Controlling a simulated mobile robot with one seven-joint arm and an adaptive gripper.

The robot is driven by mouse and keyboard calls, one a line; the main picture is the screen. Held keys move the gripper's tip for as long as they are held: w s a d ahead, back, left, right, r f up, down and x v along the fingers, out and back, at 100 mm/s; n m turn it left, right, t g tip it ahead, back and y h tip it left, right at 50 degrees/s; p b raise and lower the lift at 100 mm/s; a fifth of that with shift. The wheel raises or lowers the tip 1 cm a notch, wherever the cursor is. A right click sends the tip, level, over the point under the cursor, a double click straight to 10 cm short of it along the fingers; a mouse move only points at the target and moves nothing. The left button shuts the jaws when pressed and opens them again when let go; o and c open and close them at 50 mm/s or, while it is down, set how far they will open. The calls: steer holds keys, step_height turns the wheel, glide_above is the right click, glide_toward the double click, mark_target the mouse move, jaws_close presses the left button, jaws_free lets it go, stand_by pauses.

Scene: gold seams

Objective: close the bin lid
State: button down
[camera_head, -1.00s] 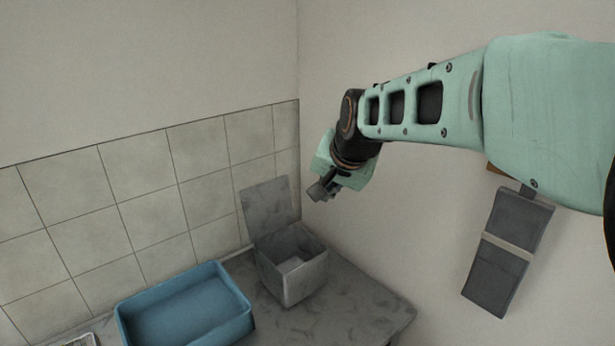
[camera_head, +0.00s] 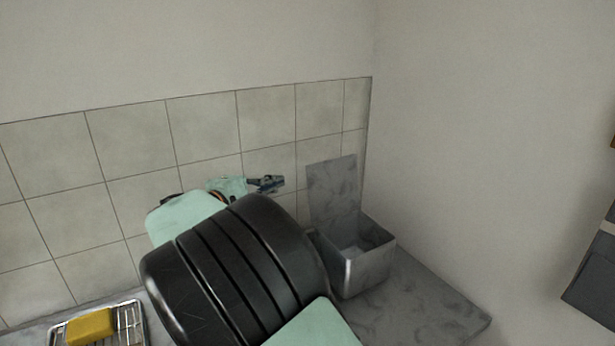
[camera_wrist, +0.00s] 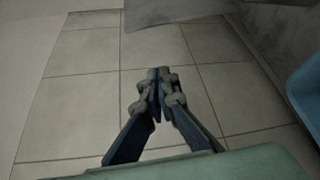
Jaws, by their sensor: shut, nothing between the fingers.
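The grey marbled bin (camera_head: 368,272) stands on the counter near the wall corner. Its lid (camera_head: 333,192) is up, nearly upright at the bin's back edge, and the bin's inside shows. My gripper (camera_head: 272,183) is shut and empty. It is left of the lid in the head view, in front of the tiled wall, and apart from the lid. In the wrist view my gripper (camera_wrist: 158,78) points toward the tiles with its fingertips together. A grey marbled surface (camera_wrist: 280,35) shows at the upper right there; I cannot tell which part it is.
A wire rack (camera_head: 128,325) with a yellow block (camera_head: 90,327) lies at the lower left. A blue tray (camera_wrist: 306,88) shows at the wrist view's right edge. The counter (camera_head: 425,305) is clear right of the bin. A dark panel (camera_head: 595,268) hangs at far right.

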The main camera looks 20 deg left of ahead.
mark_target(331, 186)
steer(key=x, duration=1)
steer(key=shift+w+a+r+p, duration=0.15)
steer(key=shift+a+r+p, duration=0.15)
steer(key=shift+p, duration=0.1)
steer(key=shift+s+d+r, duration=0.3)
steer(key=shift+s+d, duration=0.3)
steer(key=shift+d, duration=0.2)
steer(key=shift+s+d+r, duration=0.25)
steer(key=shift+s+d, duration=0.3)
steer(key=shift+d, duration=0.2)
steer(key=shift+f+t+b, duration=0.1)
steer(key=shift+t+b, duration=0.2)
steer(key=shift+b, duration=0.4)
